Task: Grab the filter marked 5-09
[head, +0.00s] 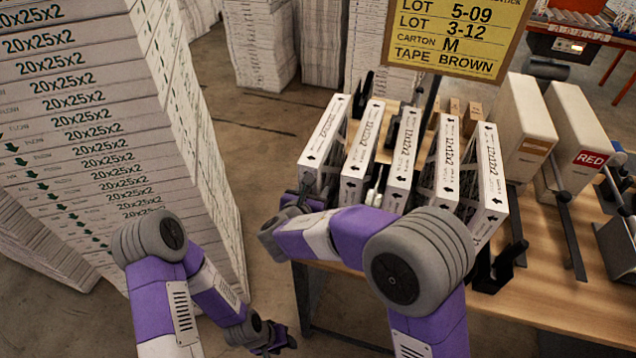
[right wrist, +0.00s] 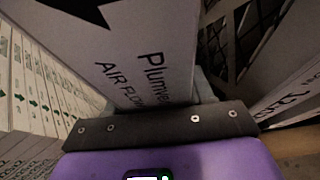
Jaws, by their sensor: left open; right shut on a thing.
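Several white boxed filters stand upright in a row on the wooden table; I cannot read 5-09 on any of them. The leftmost filter (head: 323,135) has my right gripper (head: 304,192) shut on its near end. In the right wrist view this filter (right wrist: 150,50) fills the space before the gripper's dark bar (right wrist: 155,123), with "AIR FLOW" print on it; the fingertips are hidden there. My left gripper (head: 278,342) is open and empty, low beside the table. A yellow sign (head: 455,35) reads LOT 5-09, LOT 3-12, CARTON M, TAPE BROWN.
A tall stack of 20x25x2 boxes (head: 90,110) stands at left, close to my left arm. Two large cartons (head: 570,130), one labelled RED, stand right of the filters between dark dividers. Bare table (head: 545,250) shows at the right front. More stacks (head: 258,45) stand behind.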

